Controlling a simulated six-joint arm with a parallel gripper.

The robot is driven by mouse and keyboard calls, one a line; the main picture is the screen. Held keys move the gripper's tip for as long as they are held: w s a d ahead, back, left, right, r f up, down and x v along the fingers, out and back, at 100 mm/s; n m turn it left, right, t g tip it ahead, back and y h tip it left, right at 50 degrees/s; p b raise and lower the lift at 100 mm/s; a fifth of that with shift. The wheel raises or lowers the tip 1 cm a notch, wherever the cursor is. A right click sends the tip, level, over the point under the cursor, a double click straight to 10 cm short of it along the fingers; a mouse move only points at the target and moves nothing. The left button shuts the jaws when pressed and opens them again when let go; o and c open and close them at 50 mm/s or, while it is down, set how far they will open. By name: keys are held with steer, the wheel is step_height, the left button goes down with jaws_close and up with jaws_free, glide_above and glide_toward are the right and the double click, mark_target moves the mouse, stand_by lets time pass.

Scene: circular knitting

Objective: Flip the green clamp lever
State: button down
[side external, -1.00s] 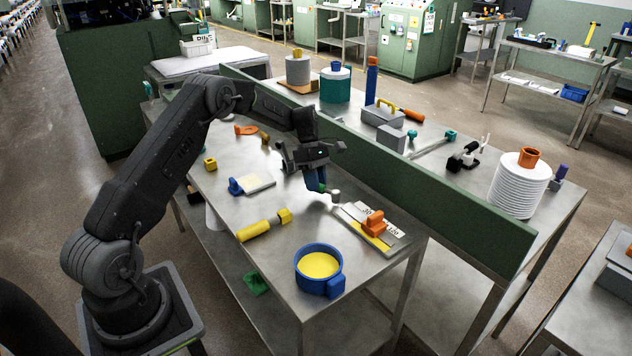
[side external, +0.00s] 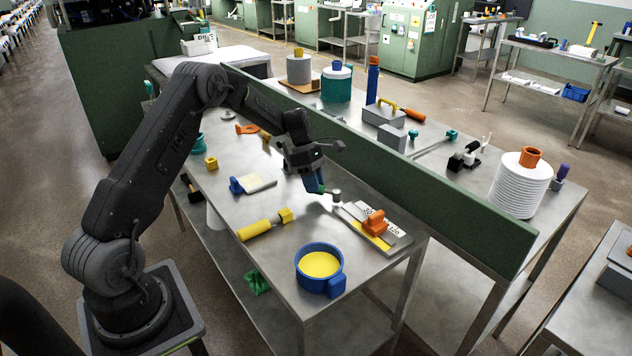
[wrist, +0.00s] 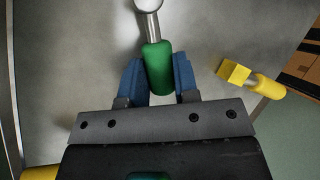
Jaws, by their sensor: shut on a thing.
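The clamp lever has a green grip (wrist: 158,68) on a metal shaft (wrist: 150,28) with a round metal end at the top of the wrist view. My gripper (wrist: 157,70) has its blue fingers on both sides of the green grip and is shut on it. In the side view my gripper (side external: 318,188) is low over the middle of the table, and the metal end (side external: 337,195) of the lever shows to its right. Most of the green grip is hidden there by the fingers.
A yellow-handled tool (side external: 262,226) and a blue cup with yellow contents (side external: 320,267) are at the front. A plate with an orange block (side external: 375,223) lies to the right. A green partition (side external: 430,195) runs behind.

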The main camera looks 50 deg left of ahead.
steer(key=n, duration=0.1)
steer(key=s+d+n+t, duration=0.1)
steer(key=shift+s+n+t, duration=0.2)
steer(key=shift+n+t, duration=0.1)
steer(key=shift+n, duration=0.1)
steer(key=d+n, duration=0.1)
steer(key=s+n+t, duration=0.1)
steer(key=n, duration=0.1)
steer(key=shift+s+d+n+t+y, duration=0.15)
steer(key=shift+d+n+t+y, duration=0.15)
steer(key=shift+d+y, duration=0.1)
steer(key=n, duration=0.1)
steer(key=d+n+t+y, duration=0.1)
steer(key=n, duration=0.1)
steer(key=shift+s+d, duration=0.2)
steer(key=shift+s, duration=0.05)
steer(key=shift+d+n+t+y, duration=0.3)
steer(key=shift+d+n+t, duration=0.25)
steer(key=shift+n, duration=0.55)
steer(key=c, duration=0.9)
jaws_free()
steer(key=shift+s, duration=0.1)
steer(key=shift+o, duration=0.2)
steer(key=shift+r, duration=0.1)
steer(key=v, duration=1.3)
steer(key=shift+r, duration=0.3)
steer(key=shift+s, duration=0.1)
